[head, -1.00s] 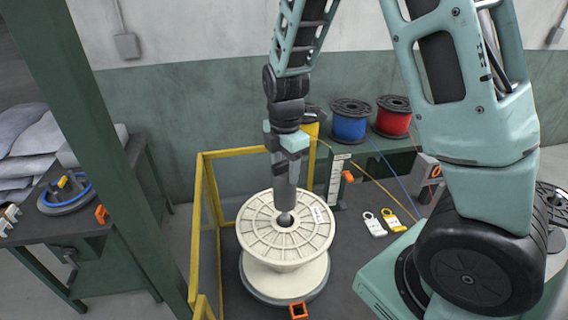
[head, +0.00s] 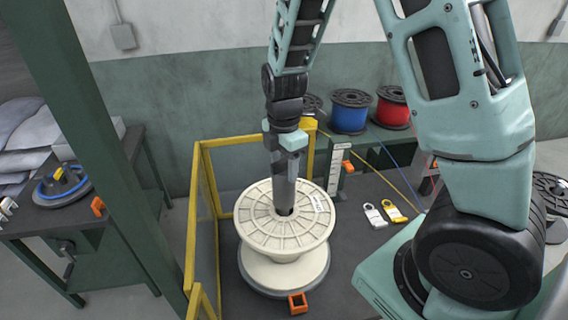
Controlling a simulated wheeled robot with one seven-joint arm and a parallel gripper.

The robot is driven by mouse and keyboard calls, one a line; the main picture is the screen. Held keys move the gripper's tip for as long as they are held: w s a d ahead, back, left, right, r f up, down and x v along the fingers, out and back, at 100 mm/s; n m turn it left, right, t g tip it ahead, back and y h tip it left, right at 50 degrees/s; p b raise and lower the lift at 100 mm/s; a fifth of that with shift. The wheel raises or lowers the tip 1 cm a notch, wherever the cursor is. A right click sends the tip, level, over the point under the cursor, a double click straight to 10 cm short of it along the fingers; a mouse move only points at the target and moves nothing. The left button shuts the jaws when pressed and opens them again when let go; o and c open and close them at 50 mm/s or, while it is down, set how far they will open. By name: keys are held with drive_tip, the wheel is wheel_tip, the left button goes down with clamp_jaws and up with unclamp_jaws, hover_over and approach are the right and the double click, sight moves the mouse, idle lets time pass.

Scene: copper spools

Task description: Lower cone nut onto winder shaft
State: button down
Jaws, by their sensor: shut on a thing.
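A cream spool (head: 258,232) stands upright inside the yellow frame, on a dark round base (head: 258,285). My gripper (head: 284,209) points straight down over the centre hole of its upper flange. The fingertips are at the hole and cover most of it. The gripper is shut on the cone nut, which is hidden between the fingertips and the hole. The winder shaft is hidden inside the spool and behind the gripper. I cannot tell whether the nut touches the shaft.
A yellow guard rail (head: 213,225) stands close on the left. An orange square piece (head: 298,303) lies in front of the spool. Blue (head: 350,113) and red (head: 392,108) spools stand behind.

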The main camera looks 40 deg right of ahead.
drive_tip(key=shift+f+b, duration=1.25)
drive_tip(key=shift+f, duration=0.15)
drive_tip(key=shift+c, duration=2.3)
unclamp_jaws()
wheel_tip(320, 180, up, 18)
drive_tip(key=b, duration=0.2)
drive_tip(key=shift+f+b, duration=0.25)
drive_tip(key=shift+b, duration=0.1)
